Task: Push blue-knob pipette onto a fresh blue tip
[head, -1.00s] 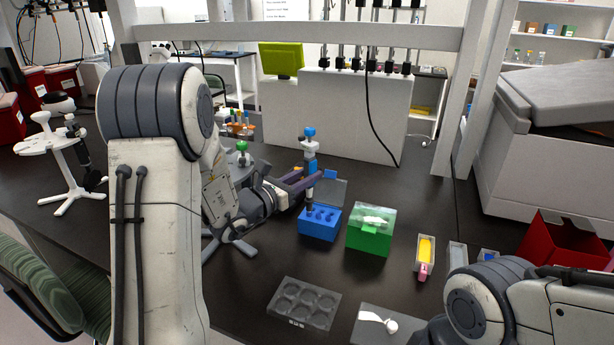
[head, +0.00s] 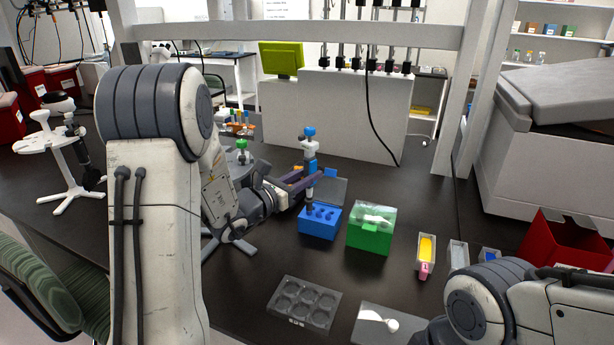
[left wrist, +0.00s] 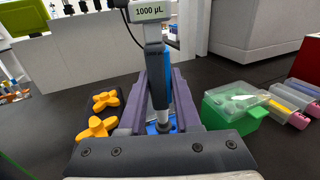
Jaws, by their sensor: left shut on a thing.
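My left gripper (head: 308,181) is shut on the blue-knob pipette (head: 310,160), which stands upright with its blue knob at the top. In the left wrist view the pipette (left wrist: 159,80), marked 1000 µL, is between the two purple fingers. Its lower end is over the back left part of the blue tip rack (head: 318,231). I cannot tell whether it touches a tip. The rack's top shows several blue tip spots. In the left wrist view the fingers hide most of the rack. My right gripper is not in view; only part of my right arm shows.
A green box (head: 370,238) with a clear lid stands right of the rack. A clear well plate (head: 303,304) lies in front. A pipette stand with a green-knob pipette (head: 242,150) is behind my left arm. Reagent troughs (head: 426,252) and a red bin (head: 565,245) are at right.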

